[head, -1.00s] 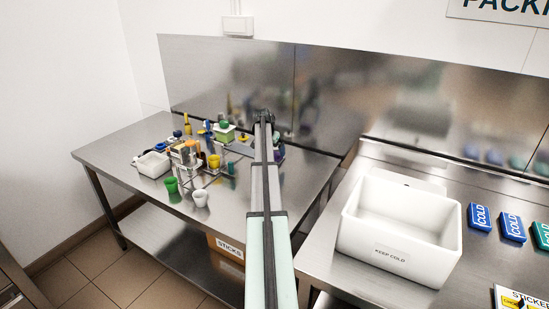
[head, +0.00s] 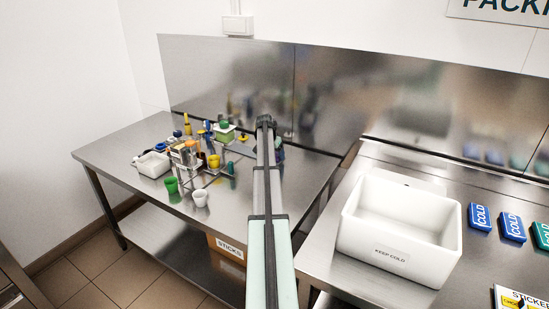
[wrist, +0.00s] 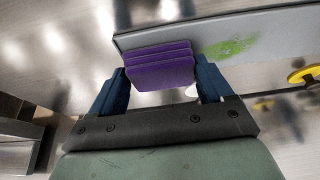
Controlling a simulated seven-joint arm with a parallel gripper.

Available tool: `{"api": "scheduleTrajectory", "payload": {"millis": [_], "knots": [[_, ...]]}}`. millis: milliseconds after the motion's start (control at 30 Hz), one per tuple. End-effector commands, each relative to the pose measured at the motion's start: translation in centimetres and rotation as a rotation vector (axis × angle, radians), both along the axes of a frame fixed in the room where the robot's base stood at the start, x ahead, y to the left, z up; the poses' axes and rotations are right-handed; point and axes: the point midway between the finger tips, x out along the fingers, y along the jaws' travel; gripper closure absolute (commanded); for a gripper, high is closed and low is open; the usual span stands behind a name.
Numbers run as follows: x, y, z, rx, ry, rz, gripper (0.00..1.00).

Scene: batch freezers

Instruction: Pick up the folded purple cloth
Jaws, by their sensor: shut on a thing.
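The folded purple cloth (wrist: 158,66) shows in the wrist view as a stack of purple layers. It sits between the two blue fingers of my gripper (wrist: 160,82), which is shut on it. The cloth's far edge is close to the rim of a grey bin or tray (wrist: 215,28); I cannot tell whether they touch. In the head view my arm reaches to the back of the left steel table (head: 125,150), and its own links hide the fingers and the cloth.
Cups, bottles and a small white bin (head: 153,165) crowd the left table, including a green cup (head: 171,185) and a white cup (head: 201,198). A large white KEEP COLD bin (head: 385,255) and blue cold packs (head: 480,217) are on the right counter. A steel backsplash (head: 330,95) stands behind.

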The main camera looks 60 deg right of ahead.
Motion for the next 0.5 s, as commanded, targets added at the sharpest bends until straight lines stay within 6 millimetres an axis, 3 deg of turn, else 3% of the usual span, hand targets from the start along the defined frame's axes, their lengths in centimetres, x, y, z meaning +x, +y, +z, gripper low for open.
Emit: {"api": "scheduleTrajectory", "payload": {"millis": [300,500], "knots": [[0.0,0.0,0.3,-0.001,0.0,0.0,0.51],[0.0,0.0,2.6,-0.001,-0.001,0.0,0.51]]}}
